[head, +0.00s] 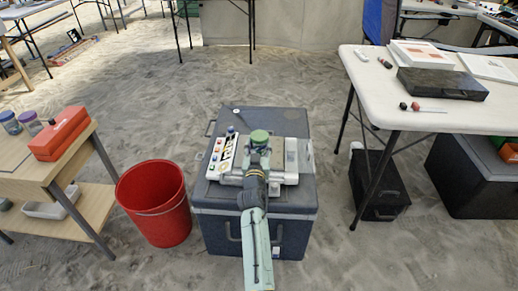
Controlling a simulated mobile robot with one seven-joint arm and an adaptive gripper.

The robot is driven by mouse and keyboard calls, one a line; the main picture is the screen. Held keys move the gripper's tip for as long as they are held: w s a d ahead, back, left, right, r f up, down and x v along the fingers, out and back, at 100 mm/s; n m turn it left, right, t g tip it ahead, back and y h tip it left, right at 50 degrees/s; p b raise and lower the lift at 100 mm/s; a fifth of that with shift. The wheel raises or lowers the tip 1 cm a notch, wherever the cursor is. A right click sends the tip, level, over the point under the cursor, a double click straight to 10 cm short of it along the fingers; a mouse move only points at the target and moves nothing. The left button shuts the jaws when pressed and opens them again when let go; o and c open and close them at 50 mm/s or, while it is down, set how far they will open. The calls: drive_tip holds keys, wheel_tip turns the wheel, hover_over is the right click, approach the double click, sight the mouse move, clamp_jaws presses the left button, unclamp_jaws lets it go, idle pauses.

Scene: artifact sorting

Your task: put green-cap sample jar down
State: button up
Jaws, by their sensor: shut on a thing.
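The green-cap sample jar (259,137) shows mostly as its round green lid, near the middle of the head view. My gripper (258,152) is shut on the jar and hides most of its body. The jar appears upright, over the top of a grey cooler box (258,228). I cannot tell whether its base touches anything below.
A white panel with coloured parts (222,152) lies on the box beside my gripper. A red bucket (153,203) stands to the left. A wooden table (32,182) holds a red toolbox (61,133) and jars. A white table (375,108) stands right. Sand lies between.

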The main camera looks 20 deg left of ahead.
drive_tip(key=shift+f, duration=0.5)
drive_tip(key=shift+f, duration=0.1)
drive_tip(key=shift+f+b, duration=0.15)
drive_tip(key=shift+b, duration=0.15)
drive_tip(key=o, duration=1.2)
drive_tip(key=shift+r+p, duration=0.25)
drive_tip(key=shift+p, duration=0.05)
drive_tip(key=b+v, duration=0.1)
drive_tip(key=v, duration=1.1)
